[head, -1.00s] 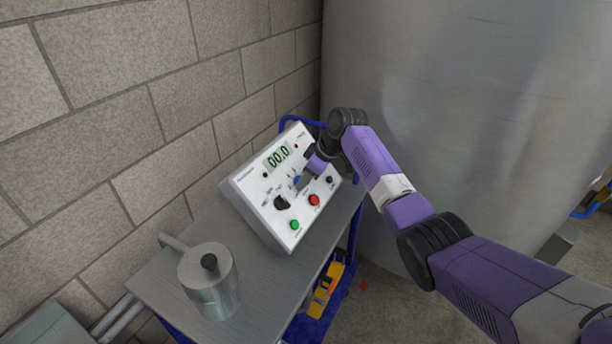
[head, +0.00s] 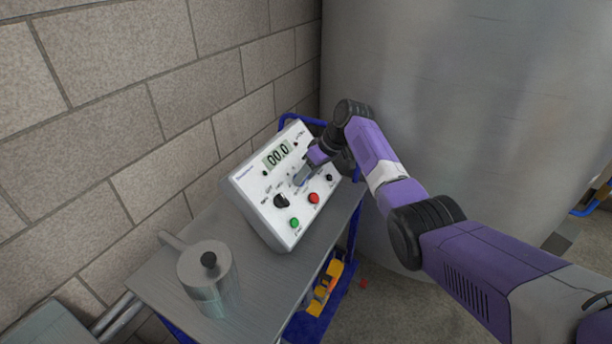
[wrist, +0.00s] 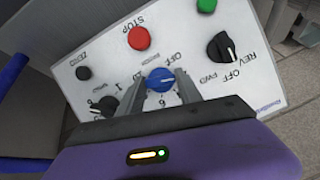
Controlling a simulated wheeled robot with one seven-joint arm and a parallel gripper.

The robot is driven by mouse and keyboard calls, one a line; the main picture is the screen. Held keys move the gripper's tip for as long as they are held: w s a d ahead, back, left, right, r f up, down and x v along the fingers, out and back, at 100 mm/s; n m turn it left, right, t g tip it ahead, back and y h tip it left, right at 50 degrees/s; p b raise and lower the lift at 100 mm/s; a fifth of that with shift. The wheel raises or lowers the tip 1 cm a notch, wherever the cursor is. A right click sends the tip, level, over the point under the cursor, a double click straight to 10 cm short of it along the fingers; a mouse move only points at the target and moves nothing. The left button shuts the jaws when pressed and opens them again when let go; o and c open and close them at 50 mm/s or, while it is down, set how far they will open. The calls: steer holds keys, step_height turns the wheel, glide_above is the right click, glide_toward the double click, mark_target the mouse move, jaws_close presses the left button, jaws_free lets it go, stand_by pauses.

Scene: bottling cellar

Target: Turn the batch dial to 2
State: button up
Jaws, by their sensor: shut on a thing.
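The blue dial (wrist: 160,79) on the sloping white control box (head: 240,187) sits between the two fingers of my gripper (wrist: 161,75) in the wrist view. The fingers are shut on its sides. A white mark shows on the dial, but I cannot read its setting surely. Labels around it include OFF and 6; others are hidden by the fingers or too small. In the head view my gripper (head: 302,178) covers most of the dial. The display (head: 278,156) reads 00.0.
A black selector knob (wrist: 221,47) marked REV, OFF and FWD, a red STOP button (wrist: 139,38) and a green button (wrist: 206,5) are close by. A metal pot (head: 207,283) stands on the cart (head: 262,285). A large tank (head: 430,90) stands behind.

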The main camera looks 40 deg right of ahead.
steer(key=o, duration=1.4)
steer(key=shift+b+v, duration=0.4)
steer(key=shift+v, duration=3.5)
steer(key=shift+w, duration=0.1)
